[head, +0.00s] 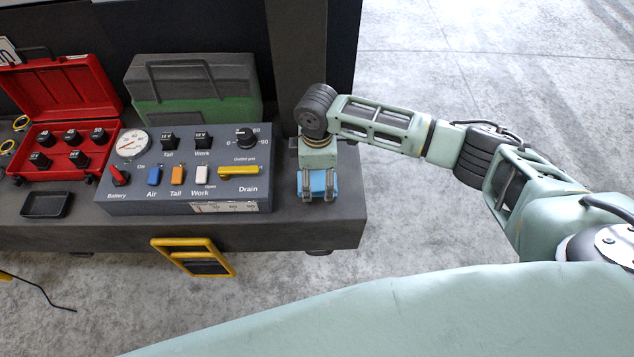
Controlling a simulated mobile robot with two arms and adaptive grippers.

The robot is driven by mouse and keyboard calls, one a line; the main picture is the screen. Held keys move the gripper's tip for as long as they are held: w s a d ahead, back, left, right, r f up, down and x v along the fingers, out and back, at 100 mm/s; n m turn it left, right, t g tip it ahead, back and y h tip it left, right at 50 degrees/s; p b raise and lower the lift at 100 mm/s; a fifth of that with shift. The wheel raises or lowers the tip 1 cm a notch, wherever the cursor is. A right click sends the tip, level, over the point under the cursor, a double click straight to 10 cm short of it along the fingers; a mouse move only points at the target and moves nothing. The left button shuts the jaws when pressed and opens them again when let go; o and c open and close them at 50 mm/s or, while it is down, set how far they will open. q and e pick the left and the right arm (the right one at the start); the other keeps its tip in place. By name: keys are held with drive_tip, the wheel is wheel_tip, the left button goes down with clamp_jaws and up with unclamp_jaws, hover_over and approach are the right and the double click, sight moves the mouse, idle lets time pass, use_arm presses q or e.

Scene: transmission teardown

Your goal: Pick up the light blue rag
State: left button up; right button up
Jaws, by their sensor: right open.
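The light blue rag (318,181) lies on the right end of the dark bench top, to the right of the grey control panel. My right gripper (318,197) is over it, pointing down, with its fingers open. The fingers and the gripper body cover part of the rag, and I cannot tell whether they touch it. My left gripper is not in view.
The control panel (150,192) with switches and a gauge stands close left of the rag. A green and grey case (195,88) and a dark post (297,50) stand behind. An open red case (70,95) and a small black tray (46,205) are further left.

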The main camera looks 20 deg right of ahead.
sight(317, 180)
drive_tip(key=shift+f, duration=0.25)
drive_tip(key=c, duration=1)
drive_tip(key=shift+c, duration=0.2)
drive_tip(key=shift+r, duration=0.1)
drive_tip(key=shift+r, duration=0.55)
wheel_tip(317, 180, up, 3)
drive_tip(key=s+d+r, duration=0.2)
drive_tip(key=s+r, duration=0.4)
drive_tip(key=s, duration=0.5)
drive_tip(key=shift+s+r+p, duration=0.3)
drive_tip(key=shift+r+p, duration=0.1)
